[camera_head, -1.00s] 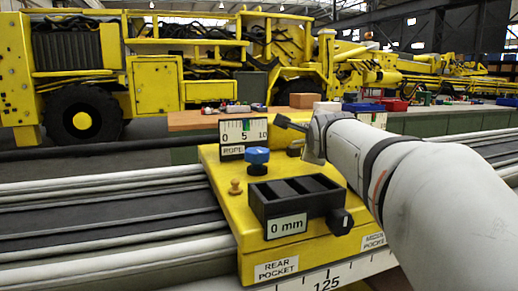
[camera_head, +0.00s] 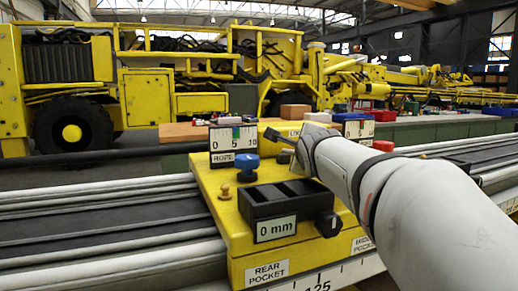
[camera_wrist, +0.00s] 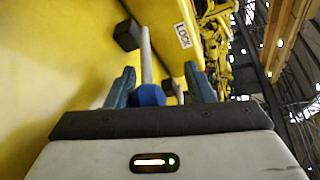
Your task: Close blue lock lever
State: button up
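In the wrist view a blue ball knob (camera_wrist: 150,95) sits on the end of a grey lever rod (camera_wrist: 147,50) that runs up to a dark block. A LOCK label (camera_wrist: 183,36) is on a yellow part beside it. My gripper (camera_wrist: 160,86) has its two blue fingers apart with the knob between them, nearer the left finger; a gap shows on the right. In the head view my gripper (camera_head: 281,141) is over the back of the yellow fixture (camera_head: 236,232), largely hidden by my wrist. The lock lever cannot be made out there.
The fixture carries a blue mushroom knob (camera_head: 246,164), a small orange peg (camera_head: 225,191), a black slotted box (camera_head: 285,206) marked 0 mm, and a gauge (camera_head: 233,146). A red knob (camera_head: 383,146) is to the right. Grey rails run on both sides.

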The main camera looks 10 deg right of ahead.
notch_tip(320, 180, up, 10)
jog(key=p, duration=0.4)
jog(key=shift+p, duration=0.3)
